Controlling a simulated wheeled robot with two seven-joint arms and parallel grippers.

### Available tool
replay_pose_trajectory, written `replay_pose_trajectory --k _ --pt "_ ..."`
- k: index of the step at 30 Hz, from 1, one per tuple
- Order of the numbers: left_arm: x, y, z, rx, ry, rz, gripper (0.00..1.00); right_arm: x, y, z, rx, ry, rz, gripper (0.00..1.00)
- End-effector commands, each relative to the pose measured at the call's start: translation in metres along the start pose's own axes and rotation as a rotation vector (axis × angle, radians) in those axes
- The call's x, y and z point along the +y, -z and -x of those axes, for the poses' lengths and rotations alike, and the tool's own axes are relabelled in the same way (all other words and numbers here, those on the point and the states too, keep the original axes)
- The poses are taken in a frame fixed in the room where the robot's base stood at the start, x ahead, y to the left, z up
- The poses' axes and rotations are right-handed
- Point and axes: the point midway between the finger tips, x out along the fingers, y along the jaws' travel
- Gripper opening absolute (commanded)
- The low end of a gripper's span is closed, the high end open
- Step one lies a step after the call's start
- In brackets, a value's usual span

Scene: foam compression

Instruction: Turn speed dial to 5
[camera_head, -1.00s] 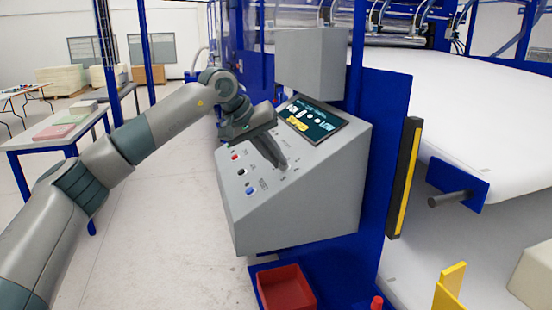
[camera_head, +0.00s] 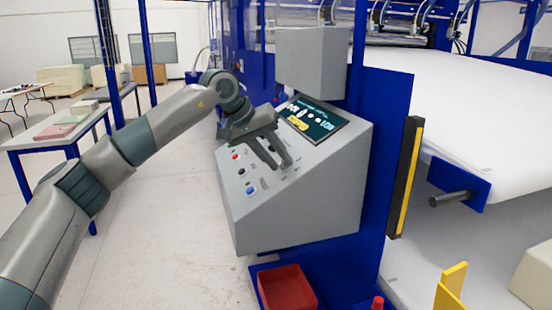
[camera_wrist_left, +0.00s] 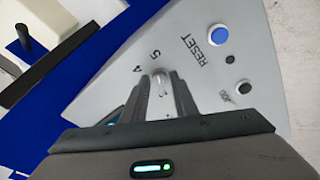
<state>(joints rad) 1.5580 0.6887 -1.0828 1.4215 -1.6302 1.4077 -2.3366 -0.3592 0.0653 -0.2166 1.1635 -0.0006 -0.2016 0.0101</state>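The speed dial (camera_wrist_left: 160,84) shows in the left wrist view as a small pale knob on the sloped grey panel. The printed numbers 4 and 5 stand just beyond it; where its pointer sits I cannot tell. My left gripper (camera_head: 281,166) is over the panel in the head view, its two fingers apart. In the left wrist view the gripper (camera_wrist_left: 162,92) has one finger on each side of the dial; contact is not clear. In the head view the fingers hide the dial. My right gripper is not in view.
The control panel (camera_head: 300,220) has a lit screen (camera_head: 312,118) above the gripper. A blue RESET button (camera_wrist_left: 218,34) and a black button (camera_wrist_left: 244,87) are near the fingers. A red button (camera_head: 235,156) is at the panel's left. A red bin (camera_head: 285,288) sits below.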

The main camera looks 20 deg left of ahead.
Motion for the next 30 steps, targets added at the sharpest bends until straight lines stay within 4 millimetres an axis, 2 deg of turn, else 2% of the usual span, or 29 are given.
replay_pose_trajectory --k 8,14,18,30 --pt "0.0 0.002 0.009 0.005 -0.002 0.001 0.26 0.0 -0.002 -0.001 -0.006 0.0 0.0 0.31" --pt "0.0 0.001 0.032 0.006 -0.002 0.0 0.26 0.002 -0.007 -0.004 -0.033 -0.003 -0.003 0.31" --pt "-0.001 0.001 0.057 0.006 -0.002 0.001 0.26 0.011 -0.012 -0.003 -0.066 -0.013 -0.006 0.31" --pt "0.0 0.001 0.138 0.003 -0.001 0.001 0.26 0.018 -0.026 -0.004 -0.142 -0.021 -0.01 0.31"
